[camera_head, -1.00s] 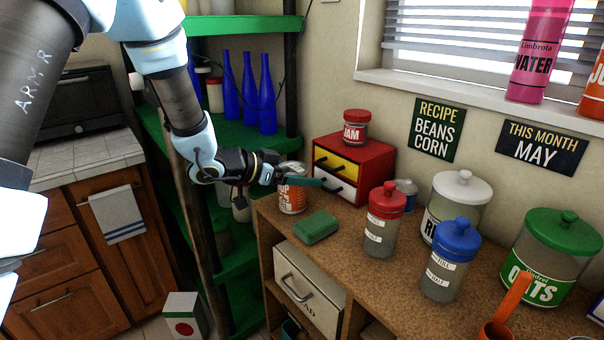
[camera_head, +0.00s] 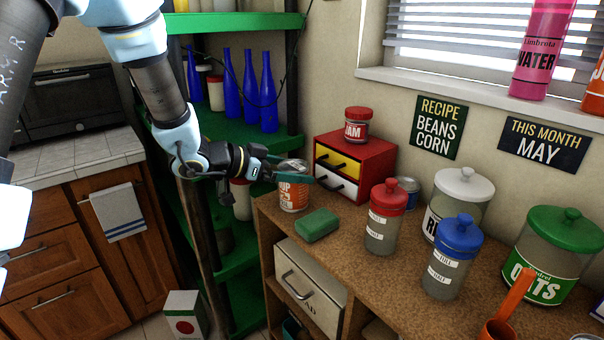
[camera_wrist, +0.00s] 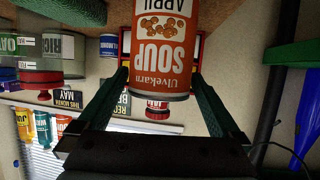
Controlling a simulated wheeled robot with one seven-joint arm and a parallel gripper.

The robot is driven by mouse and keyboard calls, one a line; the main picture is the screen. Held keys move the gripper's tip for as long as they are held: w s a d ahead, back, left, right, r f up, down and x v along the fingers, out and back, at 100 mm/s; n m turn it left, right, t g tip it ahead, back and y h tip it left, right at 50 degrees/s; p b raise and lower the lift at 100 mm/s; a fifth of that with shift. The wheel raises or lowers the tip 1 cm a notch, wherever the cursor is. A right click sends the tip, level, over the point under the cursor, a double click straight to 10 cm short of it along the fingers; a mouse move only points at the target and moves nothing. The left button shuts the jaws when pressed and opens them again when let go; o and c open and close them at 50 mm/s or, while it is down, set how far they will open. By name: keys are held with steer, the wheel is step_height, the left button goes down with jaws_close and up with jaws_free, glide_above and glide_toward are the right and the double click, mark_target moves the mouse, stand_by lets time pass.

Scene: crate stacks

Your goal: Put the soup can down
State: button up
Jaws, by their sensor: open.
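The soup can (camera_head: 293,196), orange and white, stands upright on the left end of the brown countertop (camera_head: 405,262). It also shows upside down in the wrist view (camera_wrist: 163,55), with its SOUP label facing my wrist. My gripper (camera_head: 300,172) is open at the can's upper part. In the wrist view my two green fingers (camera_wrist: 160,80) lie to either side of the can, with the fingertips partly beside it. I cannot tell whether either finger touches it.
Right of the can is a red drawer box (camera_head: 372,162) with a jam jar (camera_head: 357,125) on top. A green sponge (camera_head: 317,225) lies in front. A red-lidded jar (camera_head: 382,220) stands further right. Green shelves with blue bottles (camera_head: 249,90) stand behind my gripper.

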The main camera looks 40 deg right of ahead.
steer(key=v, duration=0.9)
steer(key=shift+b, duration=0.45)
